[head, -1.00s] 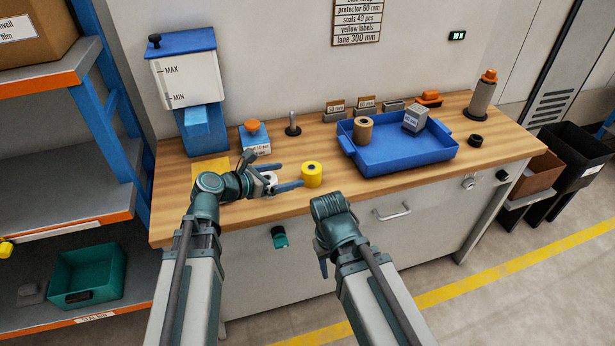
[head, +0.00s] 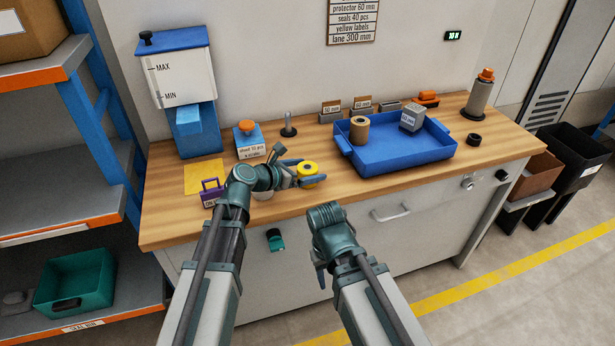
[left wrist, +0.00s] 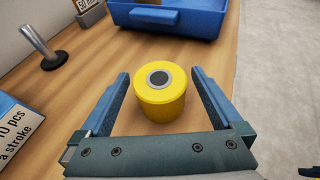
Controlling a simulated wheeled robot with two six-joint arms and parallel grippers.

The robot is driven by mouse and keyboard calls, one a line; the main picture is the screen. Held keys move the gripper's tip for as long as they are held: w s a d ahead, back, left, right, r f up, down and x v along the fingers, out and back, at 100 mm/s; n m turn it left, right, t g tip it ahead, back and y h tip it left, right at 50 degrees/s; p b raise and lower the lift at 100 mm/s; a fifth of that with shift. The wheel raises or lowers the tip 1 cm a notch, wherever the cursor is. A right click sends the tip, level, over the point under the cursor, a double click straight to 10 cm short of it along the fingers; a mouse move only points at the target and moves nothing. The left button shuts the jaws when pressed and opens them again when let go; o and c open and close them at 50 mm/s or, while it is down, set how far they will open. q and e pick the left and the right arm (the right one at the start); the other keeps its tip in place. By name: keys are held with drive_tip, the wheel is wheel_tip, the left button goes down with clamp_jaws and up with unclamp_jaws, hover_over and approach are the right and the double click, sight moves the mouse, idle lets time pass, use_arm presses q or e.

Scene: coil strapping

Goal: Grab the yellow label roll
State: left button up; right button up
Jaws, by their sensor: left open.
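The yellow label roll (head: 307,172) stands upright on the wooden bench in front of the blue tray. It also shows in the left wrist view (left wrist: 160,92), with a dark core in its top. My left gripper (head: 302,174) is open, its blue fingers pointing at the roll. In the left wrist view the roll stands between and slightly beyond the two fingertips (left wrist: 160,84), with a gap on both sides. In the head view a finger hides part of the roll. My right gripper (head: 319,275) hangs low in front of the bench, its fingers mostly hidden by the wrist.
The blue tray (head: 405,158) holds a brown roll (head: 359,128) and a grey box (head: 412,117). A metal post (head: 288,126) stands behind.

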use_arm(q)
drive_tip(key=x, duration=0.3)
drive_tip(key=shift+b, duration=0.35)
drive_tip(key=shift+s, duration=0.1)
drive_tip(key=shift+a, duration=0.1)
drive_tip(key=shift+c, duration=0.2)
drive_tip(key=c, duration=1.4)
